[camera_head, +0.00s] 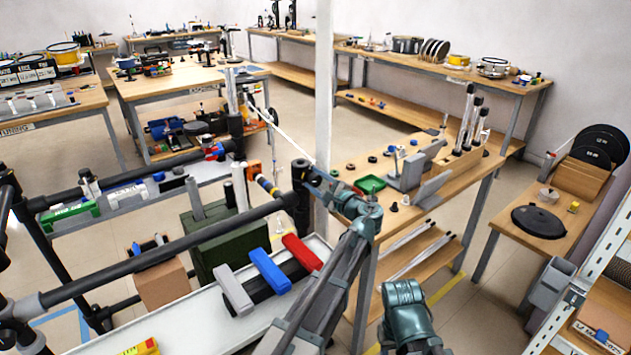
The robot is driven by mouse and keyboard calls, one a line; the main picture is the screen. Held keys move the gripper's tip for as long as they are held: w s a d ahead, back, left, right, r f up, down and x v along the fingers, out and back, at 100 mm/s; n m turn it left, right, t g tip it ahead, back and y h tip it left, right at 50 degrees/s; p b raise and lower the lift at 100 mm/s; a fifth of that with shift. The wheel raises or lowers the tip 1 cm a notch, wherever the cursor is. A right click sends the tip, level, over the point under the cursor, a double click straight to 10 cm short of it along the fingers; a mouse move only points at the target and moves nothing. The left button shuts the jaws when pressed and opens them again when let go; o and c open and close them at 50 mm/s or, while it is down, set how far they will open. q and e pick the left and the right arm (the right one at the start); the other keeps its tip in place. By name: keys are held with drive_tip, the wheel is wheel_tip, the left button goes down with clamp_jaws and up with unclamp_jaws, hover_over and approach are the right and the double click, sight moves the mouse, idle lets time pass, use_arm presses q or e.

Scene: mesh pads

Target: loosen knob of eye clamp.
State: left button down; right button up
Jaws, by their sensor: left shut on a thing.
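The eye clamp (301,172) is a small dark fitting at the far right end of a long black bar (190,247), in the middle of the head view. My left gripper (316,180) reaches it from the right side and is shut on its knob. The knob is mostly hidden by the fingers and too small to make out clearly. My right arm shows only as a teal link at the bottom; its gripper is out of view.
A white tray (180,318) below the bar holds grey, blue and red blocks (269,270). A white post (324,80) stands just behind my left gripper. A wooden bench (352,166) with a green tray (370,184) lies to the right.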

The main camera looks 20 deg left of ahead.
use_arm(q)
drive_tip(key=n, duration=0.5)
drive_tip(key=shift+n, duration=0.3)
drive_tip(key=shift+s+n, duration=0.1)
drive_tip(key=shift+n, duration=2.1)
drive_tip(key=shift+f, duration=0.1)
drive_tip(key=shift+c, duration=1.5)
unclamp_jaws()
